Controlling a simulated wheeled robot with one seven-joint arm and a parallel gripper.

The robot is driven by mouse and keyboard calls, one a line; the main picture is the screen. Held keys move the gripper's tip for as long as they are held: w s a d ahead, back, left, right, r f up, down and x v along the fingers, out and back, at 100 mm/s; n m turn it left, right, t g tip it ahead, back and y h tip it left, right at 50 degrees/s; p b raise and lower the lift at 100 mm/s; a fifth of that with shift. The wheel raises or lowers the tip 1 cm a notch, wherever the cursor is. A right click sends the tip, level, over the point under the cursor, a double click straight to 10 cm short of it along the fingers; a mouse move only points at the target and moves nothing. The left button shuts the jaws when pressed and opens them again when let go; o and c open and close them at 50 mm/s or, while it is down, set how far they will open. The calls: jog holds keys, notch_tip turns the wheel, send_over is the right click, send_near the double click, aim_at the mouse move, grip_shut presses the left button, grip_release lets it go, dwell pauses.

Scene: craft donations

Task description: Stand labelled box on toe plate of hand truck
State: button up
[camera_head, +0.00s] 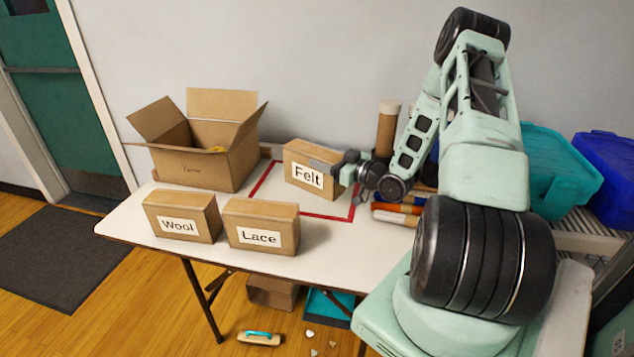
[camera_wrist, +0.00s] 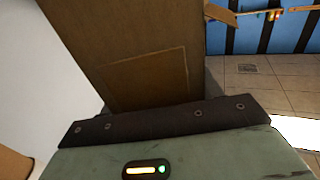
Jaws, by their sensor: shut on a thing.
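The cardboard box labelled "Felt" (camera_head: 306,176) is upright at the far side of the white table, over the red tape outline. My gripper (camera_head: 338,163) reaches it from the right, and its jaws are shut on this box. In the wrist view a brown cardboard box (camera_wrist: 140,45) fills the middle, right against the dark gripper edge (camera_wrist: 160,121). I cannot tell whether the box rests on the table or hangs slightly above it. Boxes labelled "Wool" (camera_head: 180,216) and "Lace" (camera_head: 262,228) stand at the table's front edge. I cannot make out a hand truck or its toe plate.
An open carton (camera_head: 205,165) with yellow contents stands at the back left of the table (camera_head: 150,248). A brown tube (camera_head: 386,130) and several rolls (camera_head: 398,212) are beside my arm. Teal (camera_head: 548,165) and blue bins (camera_head: 610,165) stand right. A brush (camera_head: 260,338) lies on the floor.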

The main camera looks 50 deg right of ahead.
aim_at(327, 177)
jog(key=shift+f, duration=2.95)
jog(key=shift+f, duration=0.2)
jog(key=o, duration=1.2)
jog(key=shift+r, duration=0.1)
